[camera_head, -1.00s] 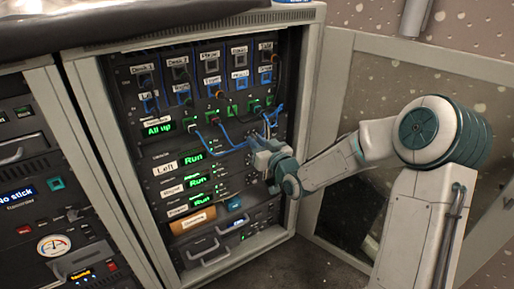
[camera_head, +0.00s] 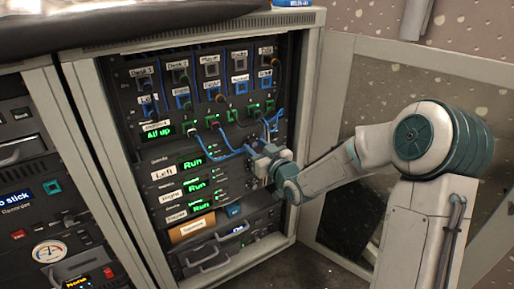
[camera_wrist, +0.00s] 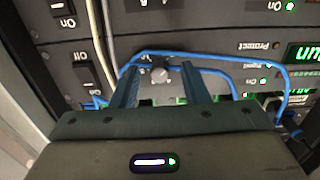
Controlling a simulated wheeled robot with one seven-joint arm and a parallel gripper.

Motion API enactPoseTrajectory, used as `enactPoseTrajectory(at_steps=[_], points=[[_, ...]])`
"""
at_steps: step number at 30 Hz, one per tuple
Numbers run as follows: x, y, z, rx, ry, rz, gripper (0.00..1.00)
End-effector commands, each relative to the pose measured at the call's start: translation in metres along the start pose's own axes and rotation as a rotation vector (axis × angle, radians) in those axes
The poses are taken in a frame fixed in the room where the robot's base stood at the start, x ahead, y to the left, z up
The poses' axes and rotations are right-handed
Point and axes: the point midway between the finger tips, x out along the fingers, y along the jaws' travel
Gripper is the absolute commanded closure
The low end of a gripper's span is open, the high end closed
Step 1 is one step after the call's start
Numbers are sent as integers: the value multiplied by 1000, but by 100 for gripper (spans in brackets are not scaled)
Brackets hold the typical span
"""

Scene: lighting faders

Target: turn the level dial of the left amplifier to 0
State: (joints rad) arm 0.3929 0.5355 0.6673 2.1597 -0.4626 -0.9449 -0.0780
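The left amplifier (camera_head: 163,173) is the rack unit labelled "Left", with a green "Run" display (camera_head: 192,163). Its right end is hidden behind my gripper (camera_head: 258,164) in the head view. The wrist view is upside down. There a small round grey dial (camera_wrist: 160,75) shows between the two fingers of my gripper (camera_wrist: 160,84). The fingers stand apart on either side of the dial, with gaps visible. I cannot tell whether they touch it. Part of a green display (camera_wrist: 306,53) shows at the right. The dial's scale marks are too small to read.
Blue cables (camera_wrist: 225,68) loop across the panel close to the dial and fingers. Rocker switches (camera_wrist: 85,78) sit beside it. More amplifiers with "Run" displays lie below, and a patch panel (camera_head: 200,80) above. The open glass cabinet door (camera_head: 345,100) is at the right.

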Motion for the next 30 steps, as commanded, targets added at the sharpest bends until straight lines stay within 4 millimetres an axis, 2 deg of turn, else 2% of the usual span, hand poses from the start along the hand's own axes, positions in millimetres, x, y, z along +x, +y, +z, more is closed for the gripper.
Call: enactPoseTrajectory(at_steps=[8, 11, 17, 24, 30], points=[[-1, 0, -1, 0, 3, 1, 59], [-7, 1, -2, -1, 2, 1, 59], [-41, 1, -4, 0, -1, 2, 59], [-95, 1, -3, 0, -2, 3, 59], [-127, 1, -1, 1, -1, 2, 59]])
